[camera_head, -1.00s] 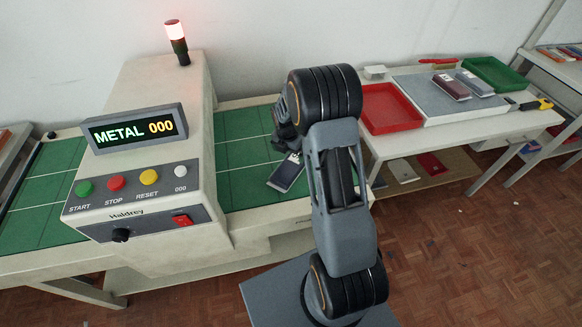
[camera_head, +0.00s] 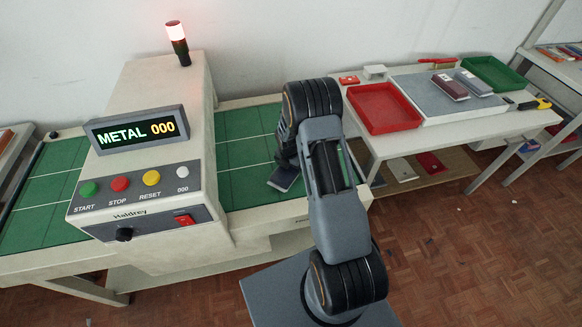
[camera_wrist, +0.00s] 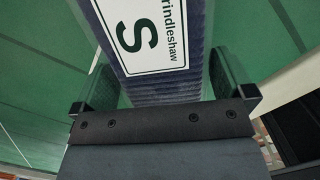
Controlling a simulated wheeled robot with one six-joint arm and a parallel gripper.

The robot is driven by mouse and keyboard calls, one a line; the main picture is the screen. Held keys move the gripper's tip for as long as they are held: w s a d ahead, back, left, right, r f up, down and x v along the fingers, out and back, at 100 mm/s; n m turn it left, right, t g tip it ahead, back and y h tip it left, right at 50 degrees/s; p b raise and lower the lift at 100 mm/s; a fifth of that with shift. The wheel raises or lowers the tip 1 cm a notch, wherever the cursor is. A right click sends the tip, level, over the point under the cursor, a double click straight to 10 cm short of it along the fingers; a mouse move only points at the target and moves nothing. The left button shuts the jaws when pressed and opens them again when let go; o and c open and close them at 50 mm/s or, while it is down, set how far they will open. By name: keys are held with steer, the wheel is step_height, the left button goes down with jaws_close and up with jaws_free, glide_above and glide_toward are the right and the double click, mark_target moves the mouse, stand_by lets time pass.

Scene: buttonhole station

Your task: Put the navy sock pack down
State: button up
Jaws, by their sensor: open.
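The navy sock pack (camera_head: 284,178) is on the green belt (camera_head: 235,190) to the right of the metal detector, mostly hidden behind my arm. In the wrist view the pack (camera_wrist: 194,85) lies lengthwise between my fingers, with a white label reading "S" and "rindleshaw". My gripper (camera_wrist: 165,88) is open, one finger on each side of the pack. The gap beside each finger is small, and I cannot tell whether either touches it. Green belt shows around the pack.
The metal detector (camera_head: 150,213) stands over the belt at left, reading "METAL 000" under a lit red lamp (camera_head: 176,33). At right a table holds a red tray (camera_head: 384,108), a grey mat (camera_head: 432,107) with two packs, and a green tray (camera_head: 497,73).

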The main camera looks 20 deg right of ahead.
steer(key=shift+c, duration=0.2)
steer(key=c, duration=0.7)
steer(key=shift+r, duration=0.1)
steer(key=shift+c, duration=0.2)
